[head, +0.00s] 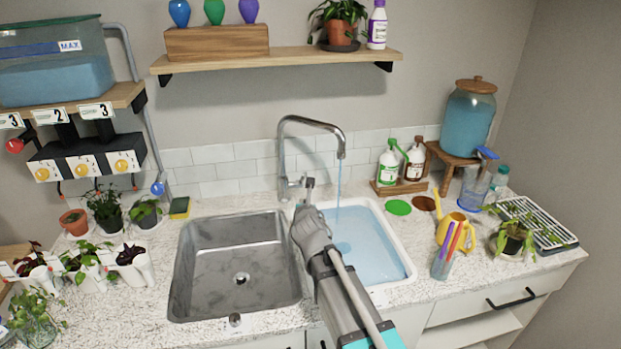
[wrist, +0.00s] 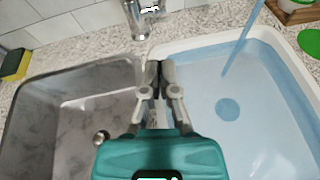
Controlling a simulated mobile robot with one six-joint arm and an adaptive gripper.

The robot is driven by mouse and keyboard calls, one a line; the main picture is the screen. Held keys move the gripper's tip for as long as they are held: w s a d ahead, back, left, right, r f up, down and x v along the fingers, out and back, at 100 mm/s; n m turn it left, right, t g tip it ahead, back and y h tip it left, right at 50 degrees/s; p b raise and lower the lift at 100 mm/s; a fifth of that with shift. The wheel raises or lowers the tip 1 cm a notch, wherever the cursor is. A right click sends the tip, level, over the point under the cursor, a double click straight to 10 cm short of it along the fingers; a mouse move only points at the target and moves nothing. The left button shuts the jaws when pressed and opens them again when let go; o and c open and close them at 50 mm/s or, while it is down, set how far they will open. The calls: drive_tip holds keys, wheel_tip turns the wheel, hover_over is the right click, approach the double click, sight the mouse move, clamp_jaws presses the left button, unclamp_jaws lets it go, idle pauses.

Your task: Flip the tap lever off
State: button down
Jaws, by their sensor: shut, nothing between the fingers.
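The chrome tap (head: 282,150) stands behind the two basins, with its spout arching to the right. A stream of water (head: 339,185) runs from the spout into the white right basin (head: 408,268), which holds blue water. A small lever (head: 309,184) shows at the right of the tap body, partly behind my gripper. In the wrist view the tap's lower body (wrist: 138,22) is at the top edge, cut off by the frame. My gripper (wrist: 160,68) is shut and empty over the divider between the basins, in front of the tap and apart from it.
The empty steel basin (head: 240,240) is on the left. A yellow-green sponge (head: 180,208) lies behind it. Green and brown bottles (head: 388,163) stand right of the tap. A yellow watering can (head: 456,231) and a glass drinks dispenser (head: 468,120) are farther right.

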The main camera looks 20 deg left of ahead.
drive_tip(key=b, duration=0.2)
approach(304, 178)
drive_tip(key=w+a+f, duration=0.2)
drive_tip(key=w, duration=0.1)
drive_tip(key=shift+w+a+r+p, duration=0.15)
drive_tip(key=shift+w+p, duration=0.1)
drive_tip(key=shift+w, duration=0.3)
drive_tip(key=shift+w+a+r+p, duration=0.1)
drive_tip(key=shift+w+p, duration=0.1)
drive_tip(key=shift+w, duration=0.3)
